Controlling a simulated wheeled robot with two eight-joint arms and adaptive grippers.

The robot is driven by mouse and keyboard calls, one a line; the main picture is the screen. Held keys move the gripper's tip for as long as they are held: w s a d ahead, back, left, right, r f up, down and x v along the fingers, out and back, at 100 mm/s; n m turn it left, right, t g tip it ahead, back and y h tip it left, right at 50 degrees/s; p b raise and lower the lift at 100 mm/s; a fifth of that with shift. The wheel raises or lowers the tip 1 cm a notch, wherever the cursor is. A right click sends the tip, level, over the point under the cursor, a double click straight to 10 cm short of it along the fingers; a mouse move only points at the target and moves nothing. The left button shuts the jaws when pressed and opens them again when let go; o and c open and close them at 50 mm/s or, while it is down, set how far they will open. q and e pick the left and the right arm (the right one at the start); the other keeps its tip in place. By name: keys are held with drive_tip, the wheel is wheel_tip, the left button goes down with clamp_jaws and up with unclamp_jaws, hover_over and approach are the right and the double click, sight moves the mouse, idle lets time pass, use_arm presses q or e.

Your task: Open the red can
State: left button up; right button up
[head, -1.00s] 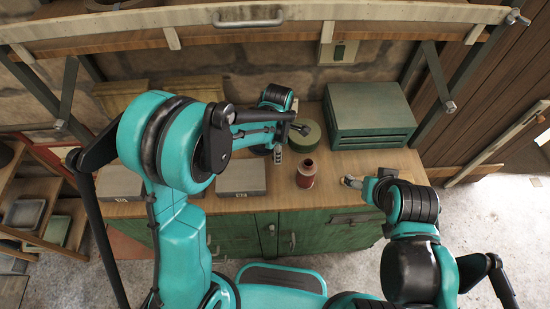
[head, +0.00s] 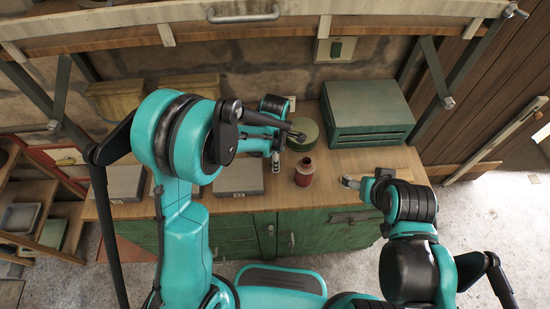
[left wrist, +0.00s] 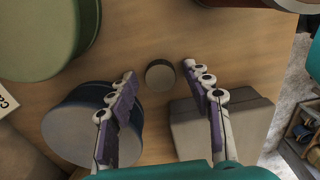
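The red can (head: 304,173) stands upright on the wooden workbench in the head view; I cannot make out whether its top is closed. A sliver of a red rim (left wrist: 276,3), likely the can's, shows at the top edge of the left wrist view. My left gripper (head: 275,165) is left of the can, apart from it. In the left wrist view its fingers (left wrist: 159,75) are spread with a small grey disc-topped piece (left wrist: 160,74) in line between them, not gripped. My right gripper (head: 347,182) is over the bench right of the can; its fingers are too small to read.
A green round tin (head: 303,134) stands behind the can, and a green drawer box (head: 368,112) is at the back right. Grey boxes (head: 239,178) lie on the left. A blue-sided round container (left wrist: 78,128) and a grey block (left wrist: 235,125) flank my left fingers.

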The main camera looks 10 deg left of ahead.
use_arm(q)
drive_tip(key=shift+r, duration=0.15)
wheel_tip(320, 180, up, 12)
drive_tip(key=p, duration=0.3)
drive_tip(key=s+a+r+m+t, duration=0.3)
drive_tip(key=s+a+r+m, duration=0.35)
drive_tip(key=m, duration=0.25)
drive_tip(key=s+a+r+m+t, duration=0.2)
drive_tip(key=s+a+m+t, duration=0.25)
drive_tip(key=s+m, duration=0.55)
wheel_tip(320, 180, down, 8)
drive_tip(key=w+m+b, duration=0.1)
drive_tip(key=b, duration=0.6)
drive_tip(key=shift+w+b, duration=0.25)
drive_tip(key=shift+b, duration=0.15)
